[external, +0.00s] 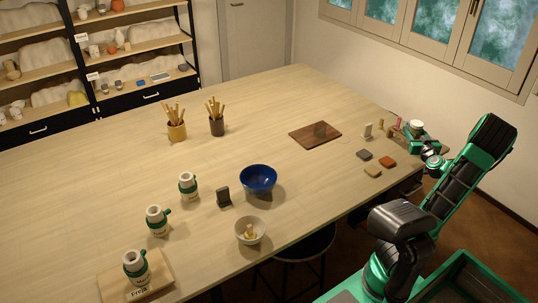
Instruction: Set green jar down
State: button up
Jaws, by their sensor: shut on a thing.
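My gripper (420,143) is at the right end of the long wooden table, shut on a jar. Of this green jar (416,126), mainly the pale round top shows above the green gripper parts; its lower part is hidden. I cannot tell whether its base touches the table or hangs just above it. Three similar white jars with green bands stand at the left: one jar (188,187) farther back, one jar (156,221) in the middle, and one jar (136,266) on a labelled wooden board (160,285) at the front.
Small upright pieces (381,124) stand close left of my gripper. Flat tiles (387,162) lie in front of them. A dark brown board (302,133), a blue bowl (258,179), a white bowl (250,239) and two tool pots (217,126) stand farther left. The table's middle is mostly bare.

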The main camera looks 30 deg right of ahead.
jog(key=shift+s+d+r+m+g+h, duration=0.25)
jog(key=shift+s+d+r+m+h, duration=0.15)
jog(key=shift+d, duration=0.2)
jog(key=shift+s+d+r+m+g+h, duration=0.2)
jog(key=shift+s+d+r+g+h, duration=0.1)
jog(key=shift+s+d, duration=0.25)
jog(key=w+a+f+n+t+y, duration=0.3)
jog(key=w+a+f+n+y, duration=0.15)
jog(key=a, duration=0.35)
jog(key=a+n+y, duration=0.2)
jog(key=a+y, duration=0.2)
jog(key=a, duration=0.1)
jog(key=w+a+n+y, duration=0.1)
jog(key=a+n+y, duration=0.2)
jog(key=a+y, duration=0.2)
jog(key=a+n+y, duration=0.3)
jog(key=a+y, duration=0.1)
jog(key=a, duration=0.3)
jog(key=shift+w+a+y, duration=0.15)
jog(key=shift+a+y, duration=0.1)
jog(key=s+a+r+n+g+y, duration=0.1)
jog(key=s+a+n+g+y, duration=0.3)
jog(key=a, duration=0.3)
jog(key=shift+s+a+r+y, duration=0.35)
jog(key=shift+s+y, duration=0.1)
jog(key=shift+y, duration=0.35)
jog(key=shift+f+n, duration=0.1)
jog(key=shift+n, duration=0.15)
